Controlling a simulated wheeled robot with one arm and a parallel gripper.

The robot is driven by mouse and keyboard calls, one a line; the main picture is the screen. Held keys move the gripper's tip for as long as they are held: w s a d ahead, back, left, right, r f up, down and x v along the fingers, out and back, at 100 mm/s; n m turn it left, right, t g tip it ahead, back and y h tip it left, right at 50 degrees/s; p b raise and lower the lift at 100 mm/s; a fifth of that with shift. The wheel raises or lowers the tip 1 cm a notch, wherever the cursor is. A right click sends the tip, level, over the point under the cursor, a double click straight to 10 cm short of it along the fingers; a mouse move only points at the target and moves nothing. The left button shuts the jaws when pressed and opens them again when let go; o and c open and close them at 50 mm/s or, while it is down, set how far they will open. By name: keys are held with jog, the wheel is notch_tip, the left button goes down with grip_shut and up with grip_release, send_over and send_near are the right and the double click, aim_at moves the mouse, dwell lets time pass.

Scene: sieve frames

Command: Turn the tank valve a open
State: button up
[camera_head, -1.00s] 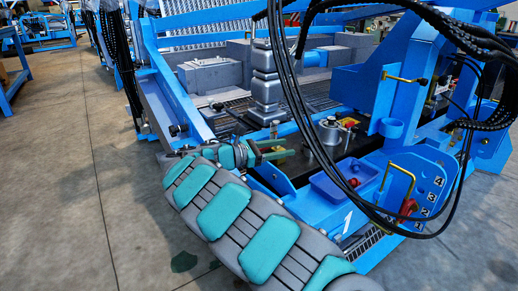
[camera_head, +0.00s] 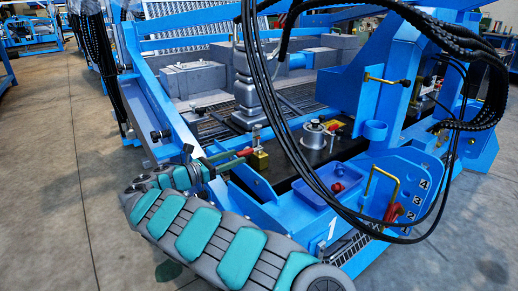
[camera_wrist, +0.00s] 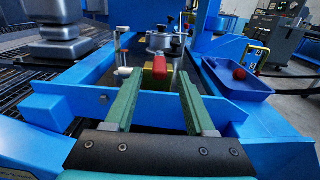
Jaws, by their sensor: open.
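A small valve with a brass body (camera_head: 260,161) and a red handle (camera_head: 246,151) stands at the near edge of the blue machine frame. I take it to be tank valve a; no label is readable. In the wrist view the red handle (camera_wrist: 160,69) shows straight ahead, lined up with the gap between my fingers. My gripper (camera_head: 229,160) has green fingers, which also show in the wrist view (camera_wrist: 159,80), spread apart with nothing clamped. The tips are close to the handle; whether they touch it I cannot tell.
A silver round fitting (camera_head: 315,133) sits on the black plate behind the valve. A blue tray (camera_head: 308,190) with a red ball (camera_head: 337,187) is to its right. Black hoses (camera_head: 262,70) hang in front.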

aim_at(252, 150)
jog(key=shift+x, duration=4)
grip_shut()
